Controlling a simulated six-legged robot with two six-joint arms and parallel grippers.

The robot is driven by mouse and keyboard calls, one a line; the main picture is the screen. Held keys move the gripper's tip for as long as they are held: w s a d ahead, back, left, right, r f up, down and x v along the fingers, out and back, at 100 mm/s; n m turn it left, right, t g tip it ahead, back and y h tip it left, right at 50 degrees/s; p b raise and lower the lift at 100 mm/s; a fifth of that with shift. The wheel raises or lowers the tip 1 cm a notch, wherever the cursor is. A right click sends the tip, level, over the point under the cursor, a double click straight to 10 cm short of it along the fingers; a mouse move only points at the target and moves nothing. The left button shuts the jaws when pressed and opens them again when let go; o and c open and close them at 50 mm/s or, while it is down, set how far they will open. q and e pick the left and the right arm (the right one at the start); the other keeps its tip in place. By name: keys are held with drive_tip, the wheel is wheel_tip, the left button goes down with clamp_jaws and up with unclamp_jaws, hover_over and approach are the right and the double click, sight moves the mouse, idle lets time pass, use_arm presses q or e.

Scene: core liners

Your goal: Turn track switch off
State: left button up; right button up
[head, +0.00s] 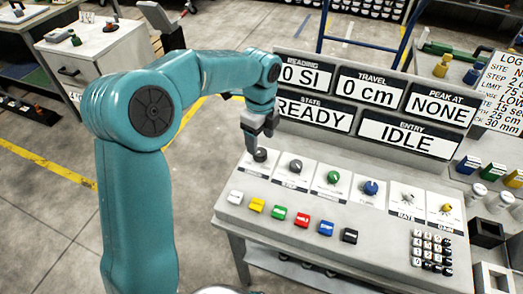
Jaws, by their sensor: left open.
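A row of knobs and switches sits on the white sloped top of a console (300,222). From the left they are a black knob (260,155), a grey knob (295,166), a green knob (333,176) and a blue knob (371,188), each on a label plate. Two toggle-like controls stand to their right, a grey one (408,198) and a yellow one (446,208). The small labels are too blurred to show which one is the track switch. My left gripper (259,148) points down at the black knob, open; its fingertips partly hide the knob. My right gripper is out of view.
Colored push buttons (279,213) line the console's front, with a keypad (431,251) at right. Upright display panels (372,104) behind read READY, 0 cm, NONE and IDLE. Bottles and blocks (467,164) stand at right. A white cabinet (100,50) is at back left.

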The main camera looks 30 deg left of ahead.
sight(261, 152)
use_arm(q)
drive_tip(key=f, duration=0.5)
drive_tip(key=shift+w, duration=0.2)
drive_tip(key=shift+s+f, duration=0.1)
drive_tip(key=shift+f, duration=0.3)
drive_tip(key=c, duration=1.1)
drive_tip(key=shift+o, duration=0.2)
